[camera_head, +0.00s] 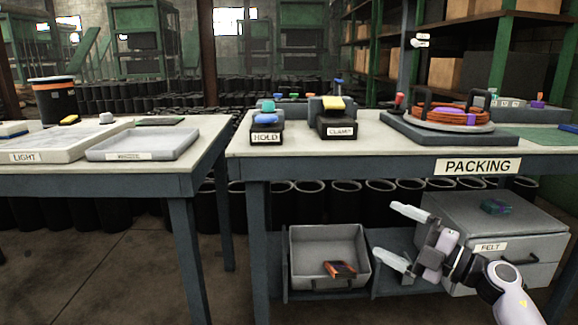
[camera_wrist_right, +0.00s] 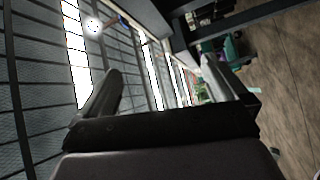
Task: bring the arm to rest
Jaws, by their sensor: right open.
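My right gripper (camera_head: 402,236) is at the lower right of the head view, in front of the packing table and below its top. Its two pale fingers are spread apart with nothing between them. My right arm comes in from the bottom right corner. My left gripper is in neither view.
The packing table (camera_head: 370,150) bears a HOLD block (camera_head: 265,137), a CLAMP block (camera_head: 337,128) and a turntable with orange coils (camera_head: 450,117). Below are a grey bin (camera_head: 310,245) and a FELT drawer cabinet (camera_head: 530,250) close to my right gripper. A second table (camera_head: 150,180) stands left, across a gap.

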